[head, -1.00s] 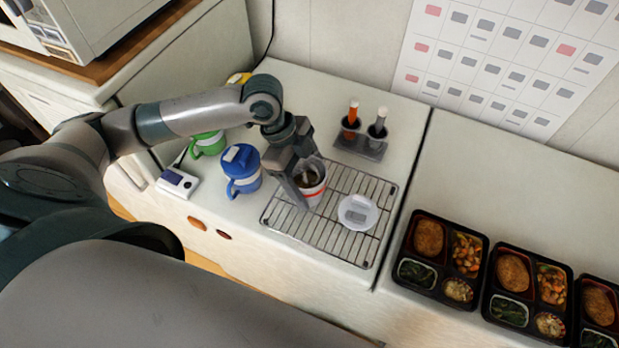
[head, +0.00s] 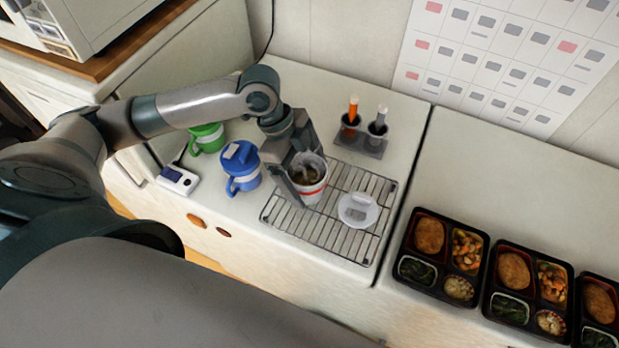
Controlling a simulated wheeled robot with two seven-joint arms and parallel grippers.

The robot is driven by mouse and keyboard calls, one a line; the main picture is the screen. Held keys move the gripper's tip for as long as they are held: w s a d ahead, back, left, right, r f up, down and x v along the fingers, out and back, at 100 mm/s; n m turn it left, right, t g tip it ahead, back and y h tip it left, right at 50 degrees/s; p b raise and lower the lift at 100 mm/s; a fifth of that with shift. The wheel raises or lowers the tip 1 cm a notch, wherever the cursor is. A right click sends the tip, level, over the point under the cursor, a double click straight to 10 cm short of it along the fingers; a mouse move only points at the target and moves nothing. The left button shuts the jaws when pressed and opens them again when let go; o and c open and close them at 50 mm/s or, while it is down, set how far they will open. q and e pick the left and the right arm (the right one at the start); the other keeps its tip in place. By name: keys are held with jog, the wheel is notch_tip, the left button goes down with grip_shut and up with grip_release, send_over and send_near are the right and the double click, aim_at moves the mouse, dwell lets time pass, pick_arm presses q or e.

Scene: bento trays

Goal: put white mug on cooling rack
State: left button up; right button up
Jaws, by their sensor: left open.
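The white mug (head: 313,191) has a red-orange band and dark contents, with its top open. It stands upright at the left part of the wire cooling rack (head: 333,237). My left gripper (head: 304,184) is open, with its fingers down around the mug, one at its near left side and one behind it. I cannot tell whether the fingers touch it. A round white lid (head: 358,210) lies on the rack to the right of the mug. My right gripper is not in view.
A blue lidded mug (head: 241,168), a green mug (head: 208,138) and a small white device (head: 178,180) stand left of the rack. A holder (head: 361,143) with orange and white handled items is behind it. Black bento trays (head: 440,256) line the right counter.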

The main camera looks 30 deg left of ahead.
aim_at(291, 167)
pick_arm(q)
jog(key=b+v, duration=0.2)
jog(key=v, duration=0.9)
jog(key=shift+b, duration=0.4)
dwell(0.3)
